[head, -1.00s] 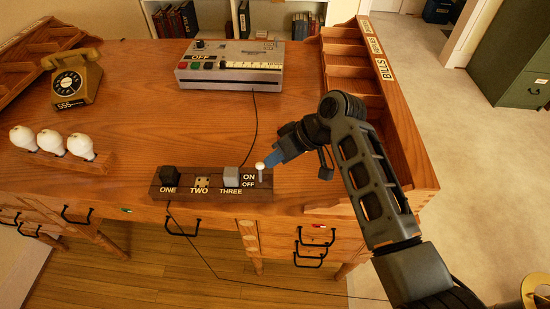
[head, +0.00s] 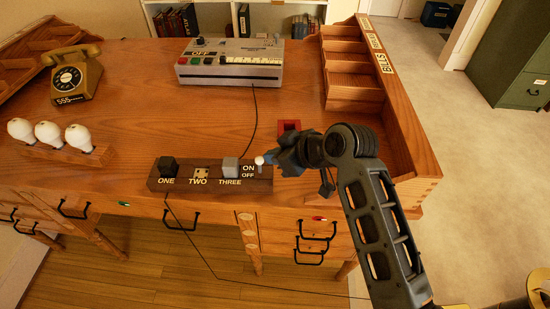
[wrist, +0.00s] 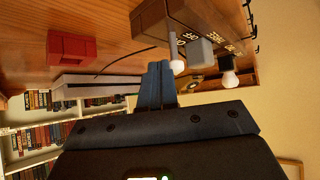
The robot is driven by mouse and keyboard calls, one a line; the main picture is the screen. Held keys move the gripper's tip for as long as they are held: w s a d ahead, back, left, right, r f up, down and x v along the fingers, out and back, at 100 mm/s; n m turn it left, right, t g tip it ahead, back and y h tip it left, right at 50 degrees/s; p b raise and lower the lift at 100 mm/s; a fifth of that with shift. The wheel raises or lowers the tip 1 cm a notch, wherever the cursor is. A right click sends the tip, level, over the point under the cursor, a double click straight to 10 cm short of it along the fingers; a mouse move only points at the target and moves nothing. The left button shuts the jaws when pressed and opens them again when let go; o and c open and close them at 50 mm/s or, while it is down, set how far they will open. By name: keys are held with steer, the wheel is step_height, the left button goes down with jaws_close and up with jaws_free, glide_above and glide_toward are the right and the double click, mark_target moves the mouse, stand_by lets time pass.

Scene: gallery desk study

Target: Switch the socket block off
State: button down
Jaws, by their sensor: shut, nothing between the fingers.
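The dark wooden socket block (head: 185,184) lies along the desk's front edge, labelled ONE, TWO, THREE and ON/OFF. Its switch lever has a white knob (head: 259,160) at the right end, beside the ON label; its exact tilt is hard to tell. A black plug (head: 168,164) sits at ONE and a grey plug (head: 230,166) at THREE. My gripper (head: 271,158) is shut and empty, just right of the knob. In the wrist view, the blue fingertips (wrist: 157,72) are close beside the white knob (wrist: 177,66); contact cannot be told. The block (wrist: 185,20) also shows there.
A red box (head: 290,125) stands behind my gripper. Three white bulbs (head: 48,133) stand in a wooden holder at left. A telephone (head: 75,77), a grey machine (head: 231,64) and a pigeonhole rack (head: 352,65) edge the desk. The desk middle is clear except for a cord.

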steer(key=s+t+b, duration=0.1)
steer(key=b, duration=0.1)
steer(key=s+f+n+t+b, duration=0.1)
steer(key=b, duration=0.1)
steer(key=shift+t+y, duration=0.3)
steer(key=shift+t, duration=0.1)
steer(key=shift+r, duration=0.2)
steer(key=shift+w+f, duration=0.1)
steer(key=shift+w+f+b, duration=0.35)
steer(key=shift+w+b, duration=0.2)
steer(key=shift+b, duration=0.1)
steer(key=shift+w+r, duration=0.15)
